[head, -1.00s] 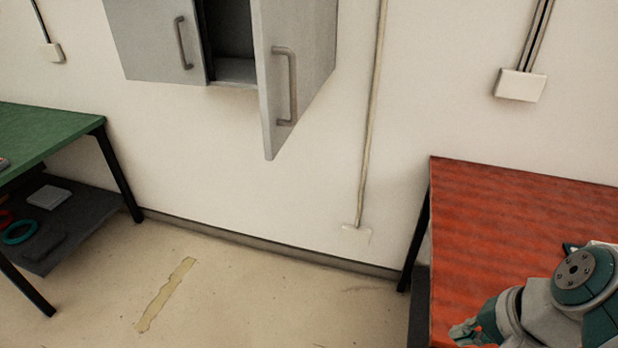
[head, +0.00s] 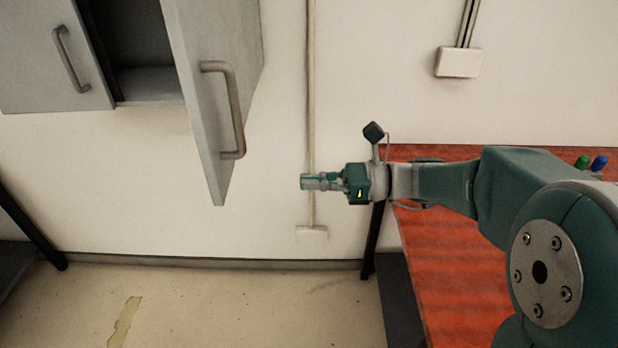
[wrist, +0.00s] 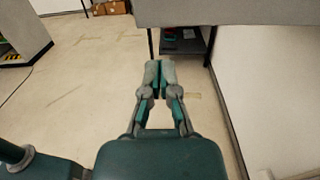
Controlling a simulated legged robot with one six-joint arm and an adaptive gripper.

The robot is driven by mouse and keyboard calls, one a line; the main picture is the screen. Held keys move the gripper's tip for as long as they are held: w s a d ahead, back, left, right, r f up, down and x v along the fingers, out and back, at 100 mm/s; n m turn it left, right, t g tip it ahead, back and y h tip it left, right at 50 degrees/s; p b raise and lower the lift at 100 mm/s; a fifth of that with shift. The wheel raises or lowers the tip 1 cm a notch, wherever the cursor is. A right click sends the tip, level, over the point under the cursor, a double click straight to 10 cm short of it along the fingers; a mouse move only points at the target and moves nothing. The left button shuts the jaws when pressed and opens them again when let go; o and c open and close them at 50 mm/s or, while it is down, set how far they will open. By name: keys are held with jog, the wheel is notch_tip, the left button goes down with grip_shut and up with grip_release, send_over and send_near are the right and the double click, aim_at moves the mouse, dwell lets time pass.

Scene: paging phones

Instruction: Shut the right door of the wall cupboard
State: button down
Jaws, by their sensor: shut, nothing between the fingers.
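The grey wall cupboard (head: 152,84) hangs at the upper left of the head view. Its right door (head: 208,110) stands open, swung out toward me, with a bar handle (head: 236,112) on its face. Its left door (head: 50,58) looks shut. My gripper (head: 306,182) points left, to the right of the open door and apart from it, roughly level with its lower edge. In the wrist view my gripper (wrist: 158,66) is shut and empty, with a grey panel edge (wrist: 228,13), likely the door's underside, across the top.
A table with a red top (head: 450,250) stands at the right under my arm. A conduit (head: 311,100) runs down the wall behind my gripper. A white wall box (head: 458,62) is at the upper right. The floor (head: 220,305) below the cupboard is clear.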

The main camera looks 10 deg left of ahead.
aim_at(227, 183)
jog(key=a, duration=0.4)
jog(key=s+a, duration=0.1)
jog(key=a, duration=0.7)
jog(key=shift+s+f, duration=0.1)
jog(key=shift+s, duration=0.2)
